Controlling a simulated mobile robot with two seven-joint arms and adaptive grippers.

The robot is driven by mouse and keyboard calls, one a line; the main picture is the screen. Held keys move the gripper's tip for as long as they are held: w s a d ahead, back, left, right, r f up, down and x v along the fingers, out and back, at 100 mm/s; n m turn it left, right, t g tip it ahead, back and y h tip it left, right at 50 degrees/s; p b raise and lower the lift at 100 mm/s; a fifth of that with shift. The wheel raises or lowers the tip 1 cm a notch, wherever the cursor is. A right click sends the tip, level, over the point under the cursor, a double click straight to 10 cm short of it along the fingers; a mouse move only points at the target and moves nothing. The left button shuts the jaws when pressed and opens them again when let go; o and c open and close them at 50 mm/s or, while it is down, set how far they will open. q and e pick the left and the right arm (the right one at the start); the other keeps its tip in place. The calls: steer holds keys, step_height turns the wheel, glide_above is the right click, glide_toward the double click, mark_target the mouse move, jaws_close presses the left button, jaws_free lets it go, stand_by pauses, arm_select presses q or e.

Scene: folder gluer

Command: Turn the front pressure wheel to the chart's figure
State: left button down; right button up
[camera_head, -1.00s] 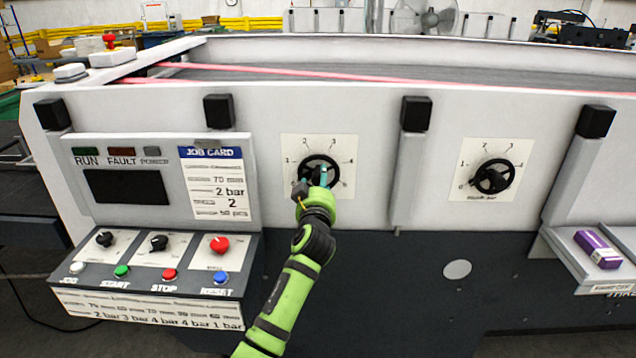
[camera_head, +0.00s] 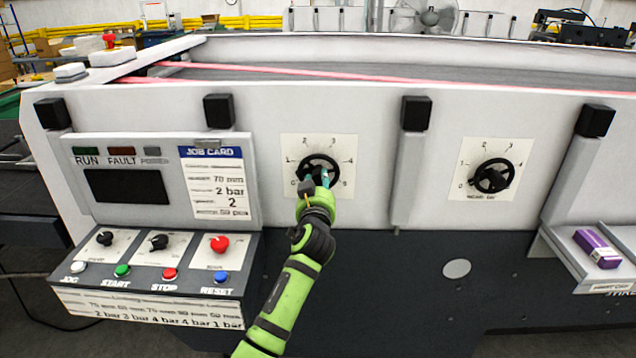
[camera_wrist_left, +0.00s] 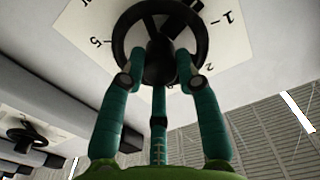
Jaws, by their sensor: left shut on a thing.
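A black handwheel (camera_head: 307,162) sits on a white dial plate (camera_head: 346,146) with figures around it, left of a second black wheel (camera_head: 492,177) on a similar plate. My left gripper (camera_head: 318,182) is at the first wheel, shut on it near the hub, and hides the plate's lower part. In the left wrist view its teal fingers (camera_wrist_left: 160,85) flank the hub of the wheel (camera_wrist_left: 126,30). The wheel's pointer setting is unclear. The job card (camera_head: 217,183) shows 2 bar. A chart strip (camera_head: 150,308) under the console lists mm and bar figures, partly blurred. My right gripper is out of view.
A console (camera_head: 150,262) with knobs and coloured buttons juts out at left. Black-capped posts (camera_head: 415,114) stand on both sides of the wheel. A tray (camera_head: 580,262) with a purple box (camera_head: 597,248) is at right.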

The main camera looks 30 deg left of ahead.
arm_select(q)
steer(key=m, duration=0.3)
steer(key=shift+r+m+p, duration=0.2)
steer(key=shift+m+p, duration=0.45)
steer(key=shift+m, duration=1.05)
steer(key=c, duration=0.9)
jaws_free()
steer(key=shift+f, duration=0.1)
steer(key=shift+f, duration=0.1)
steer(key=v, duration=1.2)
steer(key=shift+w, duration=0.1)
